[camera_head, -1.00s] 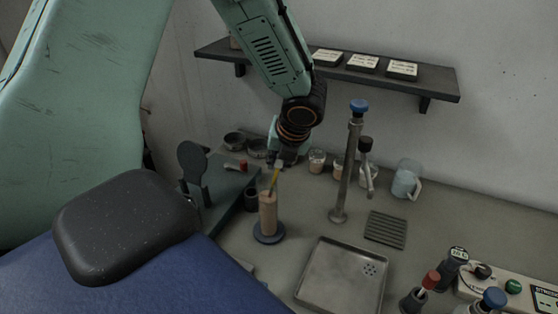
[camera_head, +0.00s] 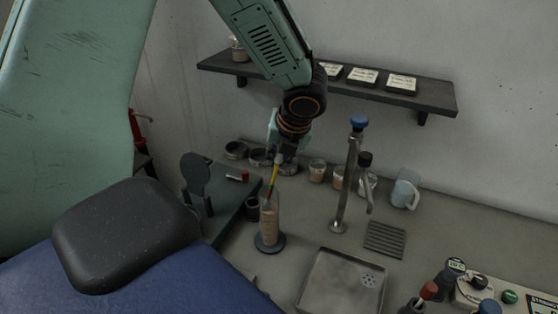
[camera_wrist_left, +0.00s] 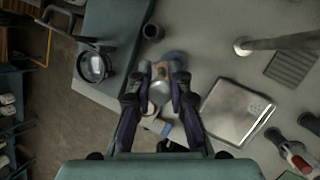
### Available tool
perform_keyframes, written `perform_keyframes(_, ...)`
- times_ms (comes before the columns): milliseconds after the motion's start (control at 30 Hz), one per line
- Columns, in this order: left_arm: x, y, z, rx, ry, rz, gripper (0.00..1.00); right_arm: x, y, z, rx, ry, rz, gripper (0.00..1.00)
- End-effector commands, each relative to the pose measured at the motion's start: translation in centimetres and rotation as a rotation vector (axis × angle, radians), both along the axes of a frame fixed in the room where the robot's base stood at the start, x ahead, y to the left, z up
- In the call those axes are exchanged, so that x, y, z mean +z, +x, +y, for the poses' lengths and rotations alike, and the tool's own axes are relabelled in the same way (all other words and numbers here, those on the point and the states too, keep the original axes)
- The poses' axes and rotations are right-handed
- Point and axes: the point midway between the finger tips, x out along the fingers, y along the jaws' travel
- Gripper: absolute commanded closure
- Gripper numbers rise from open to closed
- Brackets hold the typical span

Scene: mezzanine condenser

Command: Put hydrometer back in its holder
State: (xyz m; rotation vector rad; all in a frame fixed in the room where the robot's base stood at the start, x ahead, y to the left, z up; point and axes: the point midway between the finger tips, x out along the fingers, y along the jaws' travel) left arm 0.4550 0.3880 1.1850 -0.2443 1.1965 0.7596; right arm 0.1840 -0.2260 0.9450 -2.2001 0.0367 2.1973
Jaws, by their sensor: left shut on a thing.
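The hydrometer (camera_head: 274,176), a thin rod with a yellow stem and a reddish lower part, hangs nearly upright, slightly tilted, from my left gripper (camera_head: 281,157). The gripper is shut on its top end. Its lower end is at the upper part of a clear cylinder (camera_head: 269,228) with brownish liquid and a round blue base. In the left wrist view, a pale round end (camera_wrist_left: 160,92) shows between my fingers and covers most of the cylinder. A dark cup (camera_head: 252,208) stands left of the cylinder; I cannot tell whether it is the holder. My right gripper is out of view.
A metal drip tray (camera_head: 340,284) lies right of the cylinder, with a tall metal tap column (camera_head: 346,190) behind it. Several small cups line the wall. A shelf (camera_head: 432,98) hangs above.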

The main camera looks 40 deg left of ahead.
Motion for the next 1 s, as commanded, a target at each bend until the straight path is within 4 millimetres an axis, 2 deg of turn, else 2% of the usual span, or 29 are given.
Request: perform_keyframes(1000,5.2,0.0,0.0,0.0,0.001,-0.001,1.0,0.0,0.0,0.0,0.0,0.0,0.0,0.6)
